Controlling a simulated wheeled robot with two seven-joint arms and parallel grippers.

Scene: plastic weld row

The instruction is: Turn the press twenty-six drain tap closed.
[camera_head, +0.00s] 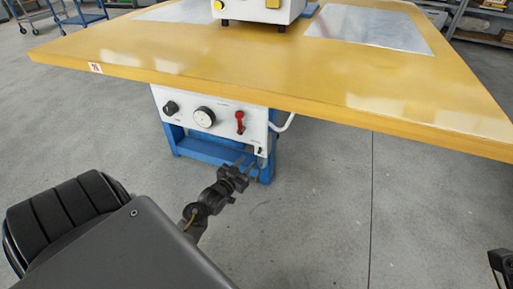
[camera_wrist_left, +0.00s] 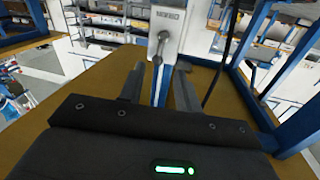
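The drain tap (camera_wrist_left: 161,44) shows in the left wrist view as a short grey lever on a white plate (camera_wrist_left: 172,22) with a small label too blurred to read. Its lever hangs toward the gap between my fingers. My left gripper (camera_wrist_left: 158,72) is open, its two fingers apart, with the tap just beyond the tips; contact is not clear. In the head view my left gripper (camera_head: 250,168) is below the table at the lower right of the white control panel (camera_head: 223,107). The tap is small there, near the white bracket (camera_head: 259,147). A dark part at the right edge may be my right gripper (camera_head: 499,264).
The yellow table top (camera_head: 300,75) overhangs the panel, carrying a number label (camera_head: 95,67). The panel has a black knob (camera_head: 171,107), a gauge (camera_head: 204,117) and a red lever (camera_head: 240,121). A white pipe (camera_head: 285,124) and blue frame (camera_head: 215,154) are close by. The floor in front is clear.

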